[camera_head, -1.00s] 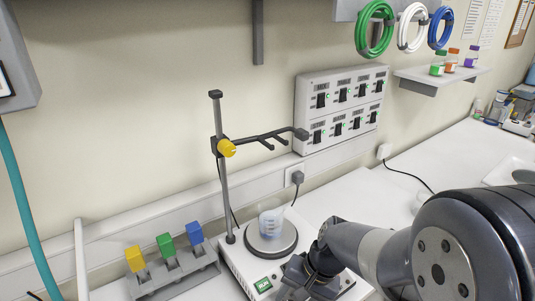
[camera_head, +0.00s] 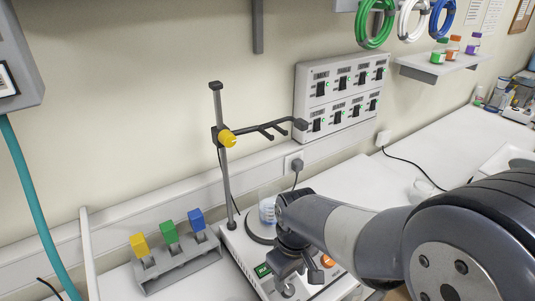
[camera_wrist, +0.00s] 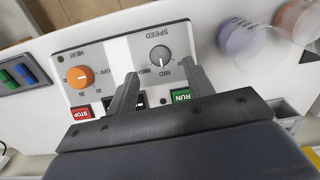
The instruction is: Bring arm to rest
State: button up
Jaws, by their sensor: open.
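My gripper (camera_wrist: 158,88) is open and empty in the wrist view, its two fingers apart over the front panel of the hotplate stirrer (camera_wrist: 118,54). The panel shows an orange heat knob (camera_wrist: 80,77), a grey speed knob (camera_wrist: 160,56), a red STOP button (camera_wrist: 82,113) and a green RUN button (camera_wrist: 181,96). In the head view my arm covers much of the stirrer and part of the beaker (camera_head: 267,208) on its plate. My gripper (camera_head: 287,284) is low at the front of the stirrer there, partly hidden.
A stand with a clamp arm (camera_head: 258,129) rises behind the stirrer. A rack (camera_head: 180,268) with yellow, green and blue blocks is at left. A switch panel (camera_head: 340,95) is on the wall, with a shelf (camera_head: 440,66) to its right. The bench at right (camera_head: 450,150) has clear room.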

jog(key=shift+r, duration=2.5)
